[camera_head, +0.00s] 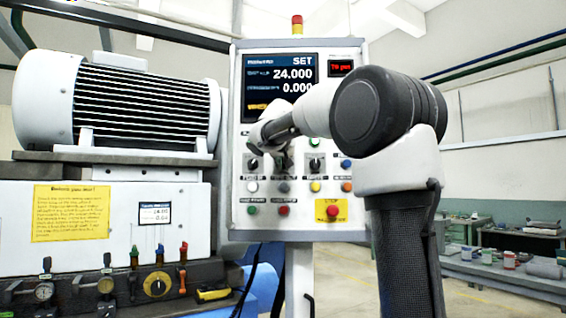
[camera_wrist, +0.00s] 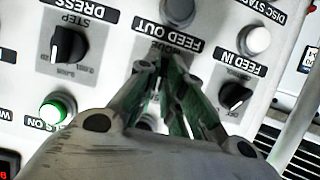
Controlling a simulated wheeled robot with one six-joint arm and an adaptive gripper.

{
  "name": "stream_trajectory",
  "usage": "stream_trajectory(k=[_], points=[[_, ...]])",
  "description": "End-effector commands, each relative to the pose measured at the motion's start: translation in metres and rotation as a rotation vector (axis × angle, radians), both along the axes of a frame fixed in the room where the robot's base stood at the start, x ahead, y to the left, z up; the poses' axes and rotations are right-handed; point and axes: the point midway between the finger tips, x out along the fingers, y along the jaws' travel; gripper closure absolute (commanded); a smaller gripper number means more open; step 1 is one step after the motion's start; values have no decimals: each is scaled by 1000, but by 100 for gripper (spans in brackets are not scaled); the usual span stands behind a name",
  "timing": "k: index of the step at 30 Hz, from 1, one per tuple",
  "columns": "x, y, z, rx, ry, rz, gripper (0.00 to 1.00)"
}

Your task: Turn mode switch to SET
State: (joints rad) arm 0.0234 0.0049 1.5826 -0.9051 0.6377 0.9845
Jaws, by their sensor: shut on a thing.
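The control panel (camera_head: 238,200) stands in the middle of the head view, and its screen (camera_head: 281,87) reads SET with 24.000 and 0.000. My gripper (camera_head: 281,158) is at the middle knob of the panel's row of rotary knobs. In the wrist view my gripper (camera_wrist: 166,72) has its fingers close together over the spot under the upside-down MODE label (camera_wrist: 180,66). The fingers are shut on the mode switch, which they mostly hide, so its pointer cannot be read.
Rotary knobs flank the fingers: the STEP knob (camera_wrist: 68,45) and another knob (camera_wrist: 235,95). Push buttons sit above and below, with a lit green button (camera_wrist: 52,112) and a red stop button (camera_head: 332,210) on yellow. A large motor (camera_head: 120,105) stands left of the panel.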

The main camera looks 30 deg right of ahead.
Motion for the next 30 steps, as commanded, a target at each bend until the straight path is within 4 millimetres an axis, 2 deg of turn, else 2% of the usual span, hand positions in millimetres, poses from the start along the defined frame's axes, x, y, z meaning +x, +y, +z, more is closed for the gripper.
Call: stream_trajectory(k=[1, 17, 18, 21, 30], points=[[1, -2, -5, 10, 3, -3, 100], [1, -1, -6, 29, -6, -3, 100], [1, -1, -6, 29, -6, -3, 83], [1, -1, -6, 29, -6, -3, 69], [1, -1, -3, 28, -10, -1, 69]])
